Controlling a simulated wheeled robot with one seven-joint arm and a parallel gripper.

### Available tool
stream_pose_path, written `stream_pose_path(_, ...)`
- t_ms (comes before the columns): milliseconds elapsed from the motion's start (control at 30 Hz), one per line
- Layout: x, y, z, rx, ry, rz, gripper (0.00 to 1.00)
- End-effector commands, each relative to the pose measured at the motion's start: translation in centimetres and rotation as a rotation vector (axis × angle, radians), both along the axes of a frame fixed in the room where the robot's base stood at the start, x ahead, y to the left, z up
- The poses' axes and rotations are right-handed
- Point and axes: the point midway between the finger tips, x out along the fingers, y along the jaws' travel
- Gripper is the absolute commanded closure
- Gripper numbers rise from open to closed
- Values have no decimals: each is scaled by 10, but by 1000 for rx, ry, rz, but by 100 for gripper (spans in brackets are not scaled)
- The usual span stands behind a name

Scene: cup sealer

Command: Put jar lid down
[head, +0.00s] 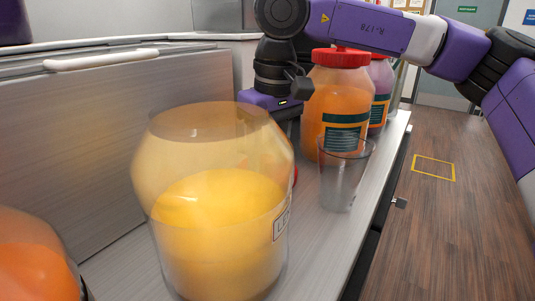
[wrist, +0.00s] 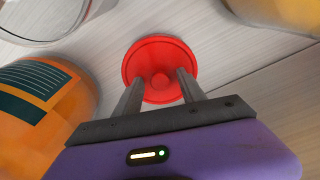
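The red jar lid (wrist: 160,54) shows in the wrist view, round with a raised knob at its middle, flat on or just above the grey counter. My gripper (wrist: 157,82) has its two fingers on either side of the knob, with a gap to the knob visible on both sides. In the head view my gripper (head: 280,110) points down behind the large open jar of yellow contents (head: 220,235). Only a sliver of the red lid (head: 295,174) shows there, at that jar's right edge. I cannot tell whether the lid touches the counter.
An orange jar with a red lid (head: 335,105) stands close to the right of my gripper, with another jar (head: 380,85) behind it. A clear empty cup (head: 343,178) stands in front. Another orange jar (head: 35,265) is at lower left.

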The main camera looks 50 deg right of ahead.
Motion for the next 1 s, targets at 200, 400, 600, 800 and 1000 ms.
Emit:
stream_pose_path(200, 0, 0, 0, 0, 0, 0, 52)
stream_pose_path(400, 0, 0, 5, 0, 0, 0, 52)
stream_pose_path(600, -2, 0, 24, 0, -1, 0, 52)
stream_pose_path(800, -5, 1, 56, -1, -1, -1, 52)
stream_pose_path(1000, -9, 2, 91, 0, 0, 0, 52)
